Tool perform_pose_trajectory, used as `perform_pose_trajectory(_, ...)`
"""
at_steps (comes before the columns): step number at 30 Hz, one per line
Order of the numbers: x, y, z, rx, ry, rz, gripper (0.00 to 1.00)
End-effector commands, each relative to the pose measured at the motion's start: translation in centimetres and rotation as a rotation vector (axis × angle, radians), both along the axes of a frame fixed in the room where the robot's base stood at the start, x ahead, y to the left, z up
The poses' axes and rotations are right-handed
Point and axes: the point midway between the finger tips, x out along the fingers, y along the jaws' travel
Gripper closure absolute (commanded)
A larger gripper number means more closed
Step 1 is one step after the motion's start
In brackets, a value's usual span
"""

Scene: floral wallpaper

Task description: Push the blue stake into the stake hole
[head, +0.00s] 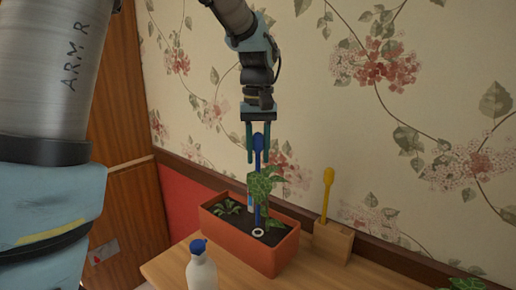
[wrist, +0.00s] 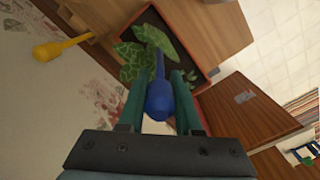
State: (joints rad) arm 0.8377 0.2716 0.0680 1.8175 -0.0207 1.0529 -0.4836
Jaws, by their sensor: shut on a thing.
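The blue stake (head: 258,142) hangs upright, round head up, between the green fingers of my gripper (head: 257,160). In the wrist view its blue head (wrist: 159,101) lies between the two fingers (wrist: 156,82), which are shut on it. The stake hole (head: 258,232) shows as a pale ring in the soil near the front wall of the terracotta planter (head: 240,242). The shaft's lower end is close to the ring, partly behind leaves. I cannot tell whether the tip is in the hole. The planter's rim also shows in the wrist view (wrist: 212,73).
A leafy plant (head: 263,187) rises beside the stake. A yellow stake (head: 326,190) stands in a wooden block (head: 332,243) to the right. A white bottle with a blue cap (head: 201,272) stands in front of the planter. The floral wall is close behind.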

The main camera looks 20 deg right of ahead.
Motion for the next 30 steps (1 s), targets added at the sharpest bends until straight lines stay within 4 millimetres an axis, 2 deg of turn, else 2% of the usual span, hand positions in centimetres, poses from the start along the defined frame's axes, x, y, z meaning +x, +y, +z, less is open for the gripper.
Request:
perform_pose_trajectory(1,-0.01,0.01,-0.68,0.000,0.001,0.000,1.00)
perform_pose_trajectory(6,0.01,-0.01,-1.37,0.000,0.000,0.000,1.00)
perform_pose_trajectory(30,-0.01,0.00,-1.33,0.000,0.000,0.000,1.00)
